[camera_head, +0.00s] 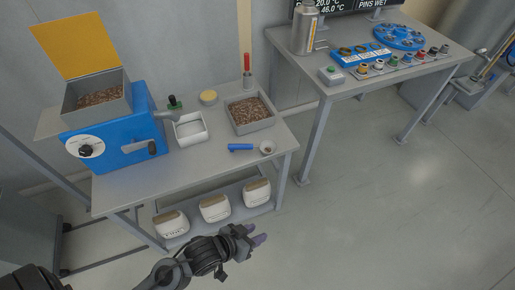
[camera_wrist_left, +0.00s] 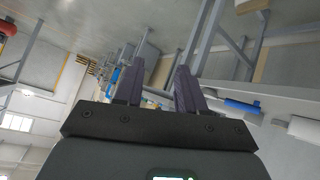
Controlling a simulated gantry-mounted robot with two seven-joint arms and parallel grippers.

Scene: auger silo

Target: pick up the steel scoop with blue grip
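The steel scoop with blue grip (camera_head: 251,148) lies on the near right part of the grey table (camera_head: 190,172). Its blue handle points left and its small round bowl is at the right. A blue cylinder that looks like its grip shows in the left wrist view (camera_wrist_left: 243,106). My left gripper (camera_head: 260,238) is in front of the table, nearer the camera than the scoop and apart from it. In the left wrist view its two fingers (camera_wrist_left: 157,88) are spread with nothing between them. My right gripper is not in view.
A blue machine with a hopper (camera_head: 120,130) stands at the table's left. A white tray (camera_head: 190,138) and a grey grain bin (camera_head: 252,128) stand behind the scoop. Several white containers (camera_head: 214,208) sit on the lower shelf. A second table (camera_head: 345,75) stands at the right.

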